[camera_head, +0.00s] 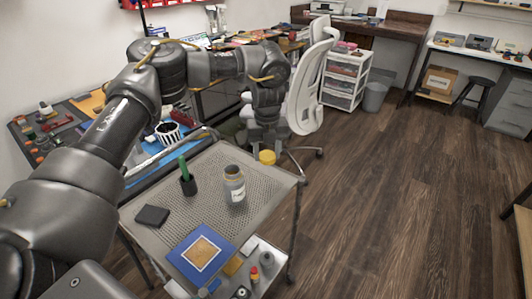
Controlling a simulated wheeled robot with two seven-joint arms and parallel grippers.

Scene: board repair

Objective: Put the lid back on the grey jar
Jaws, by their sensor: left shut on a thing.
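The grey jar (234,188) stands upright on the perforated cart top. It has a pale label, and no lid shows on its mouth. My left gripper (267,149) points down, shut on the yellow lid (267,158). The lid is to the right of the jar and farther back, near the cart's far right corner, apart from the jar. The gripper's fingers are small and dark here. My right gripper is not in view.
On the cart top (205,210), a dark cup (188,185) with a green item stands left of the jar. A black block (152,216) and a blue board (201,252) lie nearer. A white chair (310,88) stands behind my gripper.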

